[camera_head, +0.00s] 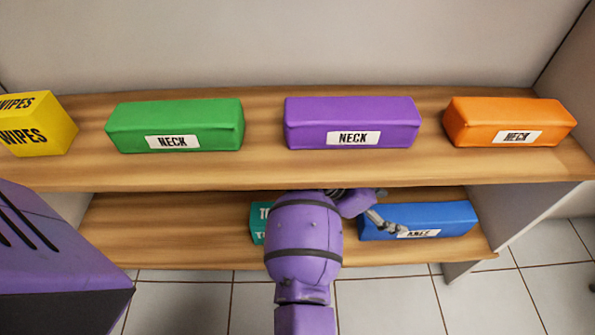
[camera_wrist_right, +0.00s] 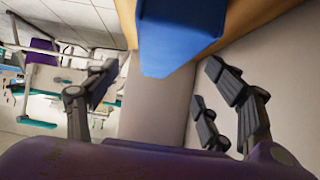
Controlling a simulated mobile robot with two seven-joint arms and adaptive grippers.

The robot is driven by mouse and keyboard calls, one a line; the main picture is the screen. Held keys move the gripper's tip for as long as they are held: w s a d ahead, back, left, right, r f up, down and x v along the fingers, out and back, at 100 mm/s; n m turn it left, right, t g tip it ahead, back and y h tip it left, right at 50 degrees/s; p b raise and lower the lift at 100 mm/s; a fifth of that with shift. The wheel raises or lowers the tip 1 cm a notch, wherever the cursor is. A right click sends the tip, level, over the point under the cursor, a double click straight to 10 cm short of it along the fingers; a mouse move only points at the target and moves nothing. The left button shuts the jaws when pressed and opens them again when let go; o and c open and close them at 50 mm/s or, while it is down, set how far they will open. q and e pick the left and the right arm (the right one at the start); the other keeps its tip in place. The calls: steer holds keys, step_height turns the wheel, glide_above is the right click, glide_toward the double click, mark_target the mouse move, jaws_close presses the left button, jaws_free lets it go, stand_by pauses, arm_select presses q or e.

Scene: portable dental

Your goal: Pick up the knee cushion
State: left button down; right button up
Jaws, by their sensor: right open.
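The blue knee cushion (camera_head: 447,216) lies on the lower shelf at the right, its white label partly covered by my right gripper's fingers. In the right wrist view the blue cushion (camera_wrist_right: 178,35) shows end-on at the top, ahead of the fingers. My right gripper (camera_head: 388,226) is at the cushion's left part in the head view. In the right wrist view the gripper (camera_wrist_right: 165,85) is open and empty, its fingers apart on either side of the cushion's line. I cannot tell whether they touch it. My left gripper is not in view.
On the upper shelf (camera_head: 260,172) sit a yellow wipes box (camera_head: 37,124), and green (camera_head: 175,125), purple (camera_head: 352,122) and orange (camera_head: 510,121) neck cushions. A teal box (camera_head: 259,222) stands on the lower shelf (camera_head: 165,230), partly behind my right arm. The upper shelf overhangs the lower one.

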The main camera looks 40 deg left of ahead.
mark_target(408, 213)
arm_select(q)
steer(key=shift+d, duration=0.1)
arm_select(e)
steer(key=b+x, duration=0.3)
steer(key=x, duration=0.4)
steer(key=shift+w+d+f, duration=0.2)
steer(key=shift+d+f, duration=0.05)
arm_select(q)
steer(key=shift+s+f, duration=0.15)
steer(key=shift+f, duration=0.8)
arm_select(e)
steer(key=c, duration=1.4)
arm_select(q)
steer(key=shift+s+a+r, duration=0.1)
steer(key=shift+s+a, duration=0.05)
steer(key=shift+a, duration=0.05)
arm_select(e)
steer(key=shift+d+f, duration=0.1)
steer(key=shift+d, duration=0.05)
